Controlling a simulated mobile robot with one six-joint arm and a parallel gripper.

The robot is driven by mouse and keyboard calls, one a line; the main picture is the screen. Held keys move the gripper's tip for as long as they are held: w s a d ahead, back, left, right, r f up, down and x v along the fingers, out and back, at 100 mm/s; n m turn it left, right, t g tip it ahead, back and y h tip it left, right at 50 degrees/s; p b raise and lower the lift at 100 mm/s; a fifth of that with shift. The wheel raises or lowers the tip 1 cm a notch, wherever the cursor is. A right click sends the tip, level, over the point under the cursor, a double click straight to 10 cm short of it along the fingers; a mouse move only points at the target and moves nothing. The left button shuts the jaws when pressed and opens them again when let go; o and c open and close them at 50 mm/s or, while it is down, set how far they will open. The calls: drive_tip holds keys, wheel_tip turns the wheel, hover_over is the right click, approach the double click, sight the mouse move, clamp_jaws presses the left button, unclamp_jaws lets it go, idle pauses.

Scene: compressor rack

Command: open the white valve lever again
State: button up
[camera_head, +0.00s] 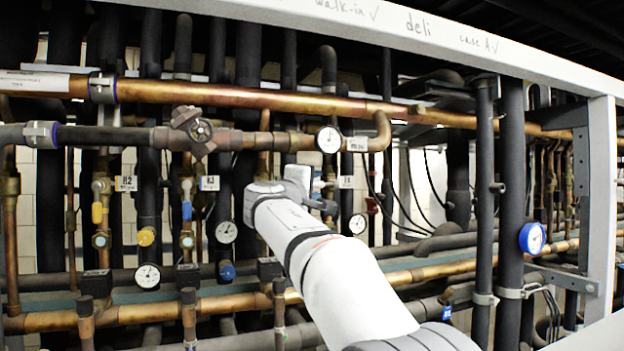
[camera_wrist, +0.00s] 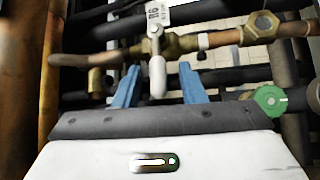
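The white valve lever (camera_wrist: 157,74) shows in the wrist view, below a tag reading R6. It hangs from a brass valve body (camera_wrist: 180,45) and points across the line of its pipe. My gripper (camera_wrist: 160,68) is open, with one blue finger on each side of the lever. Gaps show between the lever and both fingers, so I see no grip on it. In the head view my gripper (camera_head: 322,204) is at the middle of the rack, and my arm hides much of the area there. I cannot clearly make out the lever in that view.
A green round cap (camera_wrist: 270,100) sits close right of my gripper in the wrist view. In the head view, a yellow lever (camera_head: 97,212) and a blue lever (camera_head: 187,210) are to the left. A gauge (camera_head: 357,224) and dark pipes stand close to my gripper.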

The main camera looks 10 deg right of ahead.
drive_tip(key=shift+w+d+r, duration=0.1)
drive_tip(key=shift+w+d, duration=0.2)
drive_tip(key=shift+c, duration=0.3)
clamp_jaws()
